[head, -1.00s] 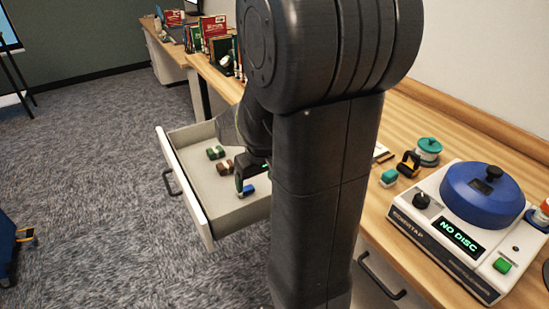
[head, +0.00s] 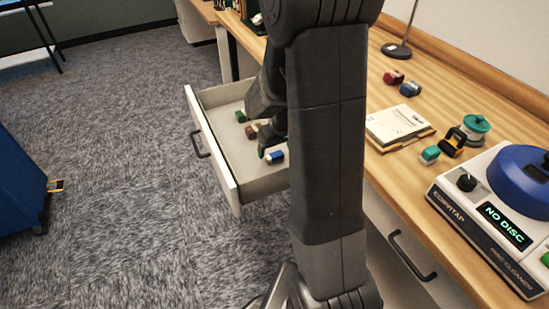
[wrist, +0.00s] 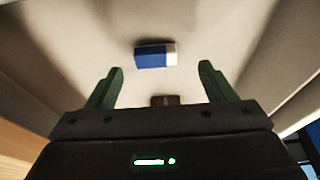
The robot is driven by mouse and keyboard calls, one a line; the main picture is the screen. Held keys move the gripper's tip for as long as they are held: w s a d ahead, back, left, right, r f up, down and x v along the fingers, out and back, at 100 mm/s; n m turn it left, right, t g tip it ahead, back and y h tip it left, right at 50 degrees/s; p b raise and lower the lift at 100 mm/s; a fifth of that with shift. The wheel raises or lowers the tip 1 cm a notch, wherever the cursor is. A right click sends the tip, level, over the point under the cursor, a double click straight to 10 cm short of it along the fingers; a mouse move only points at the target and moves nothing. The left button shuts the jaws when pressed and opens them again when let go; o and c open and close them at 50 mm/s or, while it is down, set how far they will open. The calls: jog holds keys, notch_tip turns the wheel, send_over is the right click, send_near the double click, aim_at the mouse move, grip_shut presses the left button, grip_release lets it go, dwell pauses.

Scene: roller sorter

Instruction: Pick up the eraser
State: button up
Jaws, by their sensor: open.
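The eraser (head: 276,157), a small block with a blue sleeve and a white end, lies in the open drawer (head: 231,193). In the wrist view the eraser (wrist: 152,55) lies on the pale drawer floor, just beyond the fingertips and roughly centred between them. My gripper (wrist: 161,70) is open, with its two green fingers spread and nothing between the tips. In the head view my gripper (head: 264,151) is over the drawer, close to the eraser; my arm hides part of the drawer.
Drawer walls surround my gripper.

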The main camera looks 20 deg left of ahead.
aim_at(274, 155)
jog(key=x, duration=0.5)
jog(key=shift+w+r, duration=0.15)
jog(key=shift+w, duration=0.2)
jog(key=c, duration=1.1)
jog(key=shift+o, duration=0.2)
notch_tip(274, 155, up, 10)
jog(key=shift+p, duration=0.4)
